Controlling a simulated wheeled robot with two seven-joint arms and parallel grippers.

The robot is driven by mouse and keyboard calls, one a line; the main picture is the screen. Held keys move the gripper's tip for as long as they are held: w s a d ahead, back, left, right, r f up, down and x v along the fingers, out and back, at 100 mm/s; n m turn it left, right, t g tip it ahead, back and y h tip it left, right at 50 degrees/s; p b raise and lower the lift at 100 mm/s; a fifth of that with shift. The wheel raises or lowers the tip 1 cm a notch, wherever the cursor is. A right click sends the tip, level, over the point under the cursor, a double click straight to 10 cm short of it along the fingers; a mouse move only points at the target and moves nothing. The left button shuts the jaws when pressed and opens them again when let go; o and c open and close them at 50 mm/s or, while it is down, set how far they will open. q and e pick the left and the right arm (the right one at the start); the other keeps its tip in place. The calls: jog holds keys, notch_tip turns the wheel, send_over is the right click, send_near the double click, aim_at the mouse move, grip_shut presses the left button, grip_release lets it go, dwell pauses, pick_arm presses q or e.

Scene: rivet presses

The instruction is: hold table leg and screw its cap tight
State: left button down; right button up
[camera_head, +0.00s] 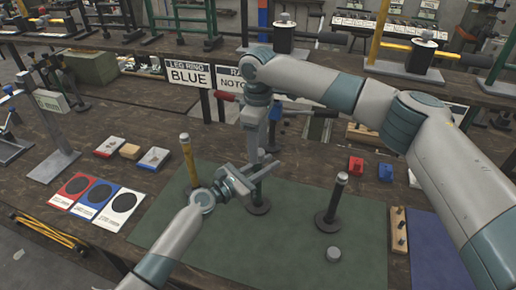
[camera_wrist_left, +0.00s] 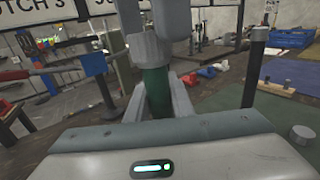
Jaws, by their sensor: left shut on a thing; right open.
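My left gripper (camera_head: 258,172) is shut on an upright table leg (camera_head: 258,190) standing on a round dark base on the green mat. In the left wrist view the leg (camera_wrist_left: 156,92) is green between the fingers, with a grey cap (camera_wrist_left: 148,50) at its top. My right gripper (camera_head: 254,128) comes down from above and is open; its fingers (camera_wrist_left: 152,16) are spread at the cap. Whether they touch the cap cannot be told. In the head view, my right wrist hides the cap.
On the mat (camera_head: 290,265) stand a dark leg (camera_head: 331,207) at right and a yellow leg (camera_head: 188,160) at left. A loose grey cap (camera_head: 333,254) lies near the front. Red (camera_head: 356,165) and blue (camera_head: 386,172) blocks and a wooden peg board (camera_head: 398,232) are at right.

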notch_tip(320, 180, up, 11)
jog(key=shift+f, duration=0.2)
dwell(0.3)
pick_arm(q)
jog(key=c, duration=1.5)
grip_release()
jog(key=shift+b+v, duration=1.5)
jog(key=shift+v, duration=7.2)
pick_arm(e)
jog(key=shift+f, duration=1.5)
